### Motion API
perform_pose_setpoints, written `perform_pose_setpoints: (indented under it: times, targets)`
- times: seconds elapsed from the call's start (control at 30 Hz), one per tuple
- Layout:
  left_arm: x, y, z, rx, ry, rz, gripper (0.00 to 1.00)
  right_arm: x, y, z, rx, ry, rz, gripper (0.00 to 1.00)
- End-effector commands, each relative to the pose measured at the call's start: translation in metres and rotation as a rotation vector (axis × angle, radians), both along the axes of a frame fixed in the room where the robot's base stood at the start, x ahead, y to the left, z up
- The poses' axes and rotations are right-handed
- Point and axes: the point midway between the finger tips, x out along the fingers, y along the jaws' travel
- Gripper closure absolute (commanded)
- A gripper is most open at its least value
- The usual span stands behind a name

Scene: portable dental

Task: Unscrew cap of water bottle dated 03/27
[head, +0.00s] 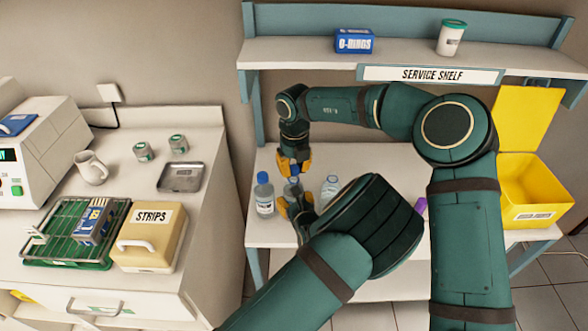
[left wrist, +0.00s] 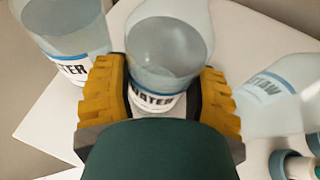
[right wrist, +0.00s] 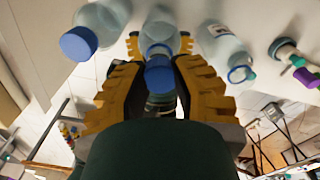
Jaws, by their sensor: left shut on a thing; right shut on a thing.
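Three clear water bottles stand on the white bench. The middle bottle (head: 292,187) is between my grippers; it also shows in the left wrist view (left wrist: 165,50). My left gripper (head: 296,207) is shut around its body from the front. My right gripper (head: 294,168) comes from above and is shut on the blue cap (right wrist: 159,74) of this bottle. I cannot tell whether the cap is still threaded on. The left bottle (head: 264,198) has a blue cap. The right bottle (head: 331,187) shows an open-looking, blue-ringed neck (right wrist: 240,74). Labels read WATER; no date is legible.
A yellow bin (head: 535,190) stands at the bench's right end. The service shelf (head: 300,50) overhangs the bench. The STRIPS box (head: 150,240) is on the left counter.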

Motion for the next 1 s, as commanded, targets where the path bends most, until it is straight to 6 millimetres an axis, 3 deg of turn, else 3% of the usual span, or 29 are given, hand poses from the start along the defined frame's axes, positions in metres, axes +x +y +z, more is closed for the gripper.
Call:
perform_pose_setpoints:
  times: [0.37, 0.7, 0.93, 0.97, 1.0]
  targets:
    - [0.000, 0.000, 0.000, 0.000, 0.000, 0.000, 1.00, 0.000, 0.000, 0.003, 0.000, -0.001, 0.000, 1.00]
    - [0.000, 0.000, 0.000, 0.000, 0.000, 0.000, 1.00, 0.001, 0.000, 0.038, 0.001, -0.002, 0.001, 1.00]
    - [0.000, 0.000, 0.000, 0.000, 0.000, 0.000, 1.00, 0.000, 0.000, 0.040, 0.000, 0.000, 0.001, 1.00]
    - [0.000, 0.000, 0.000, 0.000, 0.000, 0.000, 0.31, 0.000, 0.000, 0.040, 0.000, 0.000, 0.001, 1.00]
    - [0.000, 0.000, 0.000, 0.000, 0.000, 0.000, 0.17, 0.000, 0.000, 0.040, 0.000, 0.000, 0.001, 1.00]
